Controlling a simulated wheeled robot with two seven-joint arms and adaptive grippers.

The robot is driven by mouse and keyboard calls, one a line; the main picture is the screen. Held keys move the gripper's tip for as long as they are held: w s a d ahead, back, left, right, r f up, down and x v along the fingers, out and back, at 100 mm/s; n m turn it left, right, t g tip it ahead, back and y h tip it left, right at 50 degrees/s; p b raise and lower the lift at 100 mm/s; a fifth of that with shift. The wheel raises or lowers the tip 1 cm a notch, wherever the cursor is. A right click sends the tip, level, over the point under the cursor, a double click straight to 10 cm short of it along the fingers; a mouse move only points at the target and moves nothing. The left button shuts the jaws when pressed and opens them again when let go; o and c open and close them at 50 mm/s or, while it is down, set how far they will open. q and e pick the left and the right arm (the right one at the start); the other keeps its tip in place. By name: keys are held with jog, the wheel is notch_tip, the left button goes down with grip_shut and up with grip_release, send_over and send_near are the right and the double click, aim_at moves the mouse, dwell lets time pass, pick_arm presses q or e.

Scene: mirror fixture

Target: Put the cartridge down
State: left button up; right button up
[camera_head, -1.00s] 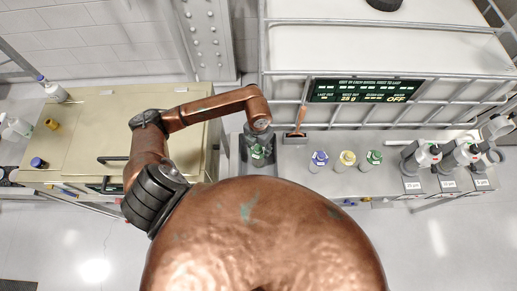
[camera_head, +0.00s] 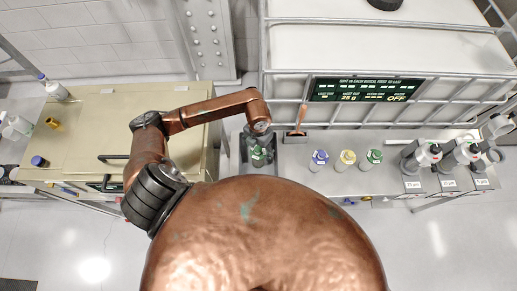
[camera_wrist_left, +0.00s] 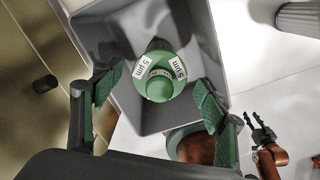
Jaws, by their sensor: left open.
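The cartridge (camera_wrist_left: 160,78) has a green top with white "5 µm" labels. It stands inside a grey open bin (camera_wrist_left: 205,18), and its lower part is hidden. My left gripper (camera_wrist_left: 150,100) is open, with one green-padded finger on each side of the cartridge and a gap to each. In the head view the cartridge's green top (camera_head: 257,153) shows in the grey bin (camera_head: 244,166) just below my left wrist.
Blue-capped (camera_head: 320,157), yellow-capped (camera_head: 346,158) and green-capped (camera_head: 372,158) bottles stand on the bench right of the bin. Labelled grey-white housings (camera_head: 465,155) stand further right. A dark display (camera_head: 367,90) reads "OFF". A beige cabinet (camera_head: 95,130) is at left.

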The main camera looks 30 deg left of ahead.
pick_arm(q)
jog(key=shift+r, duration=0.2)
jog(key=shift+w+r, duration=0.1)
jog(key=shift+r, duration=0.25)
notch_tip(320, 180, up, 11)
jog(key=b, duration=0.1)
jog(key=shift+r, duration=0.1)
